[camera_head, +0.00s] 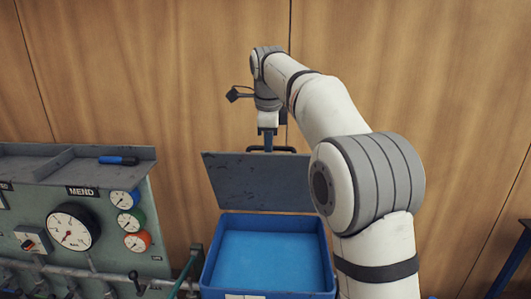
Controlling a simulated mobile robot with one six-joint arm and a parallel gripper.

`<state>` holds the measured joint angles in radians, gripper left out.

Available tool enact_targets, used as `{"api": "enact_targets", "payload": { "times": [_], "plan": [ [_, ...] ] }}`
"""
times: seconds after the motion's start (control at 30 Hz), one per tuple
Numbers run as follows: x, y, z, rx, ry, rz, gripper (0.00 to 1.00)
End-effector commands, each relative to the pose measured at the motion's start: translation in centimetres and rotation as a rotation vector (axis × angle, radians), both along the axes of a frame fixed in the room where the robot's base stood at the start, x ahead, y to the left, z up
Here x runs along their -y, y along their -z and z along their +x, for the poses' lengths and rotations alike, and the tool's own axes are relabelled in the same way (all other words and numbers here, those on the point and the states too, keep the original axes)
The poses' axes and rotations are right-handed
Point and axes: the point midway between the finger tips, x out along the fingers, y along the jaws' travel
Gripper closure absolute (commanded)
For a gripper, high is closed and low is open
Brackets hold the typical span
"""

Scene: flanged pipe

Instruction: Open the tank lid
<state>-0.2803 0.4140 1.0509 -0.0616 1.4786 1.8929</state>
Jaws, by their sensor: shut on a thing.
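The tank (325,258) is an open-topped blue box at the bottom centre, with a plain lighter blue inside. Its dark grey lid (250,183) stands raised behind the opening, tilted up, with its broad face toward the camera. A dark handle (285,150) sits at the lid's top edge. My gripper (268,146) points down at the lid's top edge and is shut on the handle. The fingertips are small and partly merge with the dark handle.
A grey-green panel (160,262) with several gauges and a shelf stands left of the tank. A blue and black tool (118,160) lies on the shelf. Pipes and a valve handle (136,280) run near the tank's left side. A wooden wall (200,60) is behind. A blue frame leg (512,262) shows at right.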

Motion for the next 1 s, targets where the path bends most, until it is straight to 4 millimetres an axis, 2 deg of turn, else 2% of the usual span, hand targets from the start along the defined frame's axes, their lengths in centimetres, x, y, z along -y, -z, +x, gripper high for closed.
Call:
{"api": "enact_targets", "payload": {
  "times": [0.03,0.5,1.0],
  "plan": [
    [0.2,0.9,1.0,-0.015,0.005,-0.008,1.00],
    [0.1,0.3,5.4,-0.020,0.000,-0.008,1.00],
    [0.0,0.3,6.9,-0.024,-0.002,-0.009,1.00]
  ]
}}
